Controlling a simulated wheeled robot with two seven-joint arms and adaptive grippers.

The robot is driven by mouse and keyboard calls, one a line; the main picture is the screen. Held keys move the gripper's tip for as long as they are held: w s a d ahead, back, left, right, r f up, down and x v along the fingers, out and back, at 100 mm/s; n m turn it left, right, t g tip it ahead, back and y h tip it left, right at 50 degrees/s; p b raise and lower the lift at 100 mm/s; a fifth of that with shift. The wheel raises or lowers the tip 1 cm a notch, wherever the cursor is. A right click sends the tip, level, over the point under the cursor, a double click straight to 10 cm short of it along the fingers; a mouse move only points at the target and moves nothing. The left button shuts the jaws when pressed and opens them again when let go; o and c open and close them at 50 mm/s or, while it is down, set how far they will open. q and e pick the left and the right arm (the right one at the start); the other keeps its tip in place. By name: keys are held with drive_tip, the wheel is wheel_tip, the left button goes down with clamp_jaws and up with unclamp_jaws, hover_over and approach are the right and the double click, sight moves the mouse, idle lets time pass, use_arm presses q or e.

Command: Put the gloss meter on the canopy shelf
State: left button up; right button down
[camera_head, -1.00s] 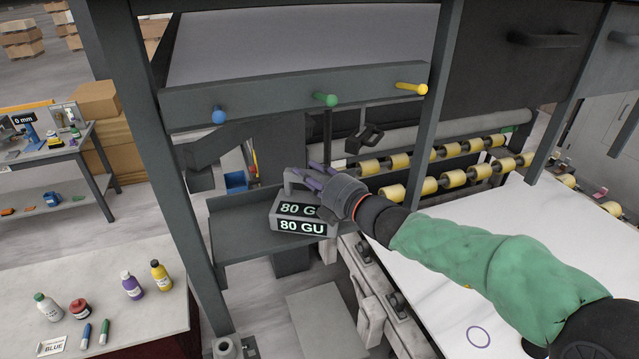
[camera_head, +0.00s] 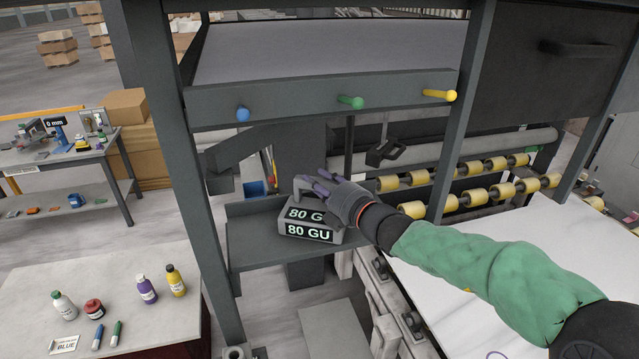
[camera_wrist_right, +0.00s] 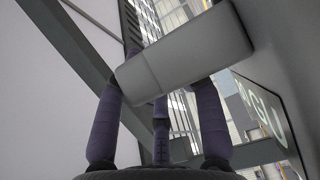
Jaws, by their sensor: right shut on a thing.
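The gloss meter (camera_head: 296,230) is a grey block with a handle on top and lit "80 GU" displays. My right gripper (camera_head: 322,188), with purple fingers, is shut on its handle. The right wrist view shows the fingers around the grey handle (camera_wrist_right: 185,48), with part of the lit display (camera_wrist_right: 268,115) at the right. The meter is upright over the grey shelf (camera_head: 258,250) inside the dark frame, below the beam with pegs. Whether its base touches the shelf cannot be told. My left gripper is not in view.
The beam (camera_head: 300,98) carries blue, green and yellow pegs above the shelf. A frame post (camera_head: 190,190) stands left of it. Yellow rollers (camera_head: 470,168) and a white sheet (camera_head: 490,255) lie to the right. A table with bottles (camera_head: 130,325) is at lower left. The shelf's left part is bare.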

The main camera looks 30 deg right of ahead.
drive_tip(key=c, duration=0.7)
unclamp_jaws()
drive_tip(key=shift+r, duration=0.1)
drive_tip(key=shift+s, duration=0.1)
drive_tip(key=s, duration=0.4)
drive_tip(key=s+d, duration=0.1)
drive_tip(key=s, duration=0.7)
drive_tip(key=shift+d+r, duration=0.1)
drive_tip(key=shift+d, duration=0.3)
drive_tip(key=shift+w, duration=0.1)
